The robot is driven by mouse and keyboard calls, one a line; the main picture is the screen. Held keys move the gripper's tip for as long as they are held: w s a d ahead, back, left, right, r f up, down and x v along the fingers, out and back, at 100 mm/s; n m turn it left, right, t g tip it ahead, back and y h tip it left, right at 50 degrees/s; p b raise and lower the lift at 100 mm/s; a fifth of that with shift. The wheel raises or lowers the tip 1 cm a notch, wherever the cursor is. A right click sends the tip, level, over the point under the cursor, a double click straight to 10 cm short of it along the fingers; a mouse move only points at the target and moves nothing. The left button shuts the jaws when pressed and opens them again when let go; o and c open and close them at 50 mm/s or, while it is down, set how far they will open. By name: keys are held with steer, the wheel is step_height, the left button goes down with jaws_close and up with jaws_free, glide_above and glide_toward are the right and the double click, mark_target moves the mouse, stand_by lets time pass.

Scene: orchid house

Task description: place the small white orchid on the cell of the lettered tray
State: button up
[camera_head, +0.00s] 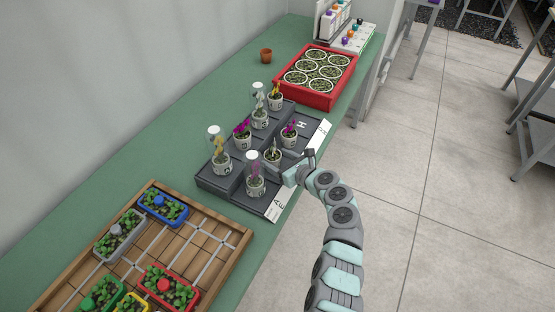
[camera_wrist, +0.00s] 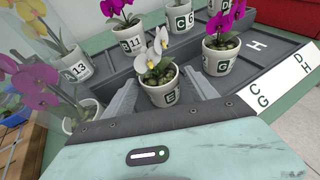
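The small white orchid (camera_wrist: 158,50) grows in a white pot (camera_wrist: 158,92) marked E. In the head view its pot (camera_head: 272,156) stands in the near-right part of the dark lettered tray (camera_head: 217,184). My gripper (camera_wrist: 160,95) reaches in low from the right-hand edge, with one grey finger on each side of the pot. The fingers lie close along the pot's sides, but I cannot tell whether they press on it. In the head view the gripper (camera_head: 291,174) is beside this pot.
Magenta orchids (camera_head: 290,134) and (camera_head: 242,133) stand close by in the tray. Several plants are under clear covers, one (camera_head: 255,180) near the white orchid. A red crate (camera_head: 320,101) of round pots is behind; a wooden seedling tray (camera_head: 234,238) is in front. A small terracotta pot (camera_head: 266,55) stands farther back.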

steer(key=shift+o, duration=0.6)
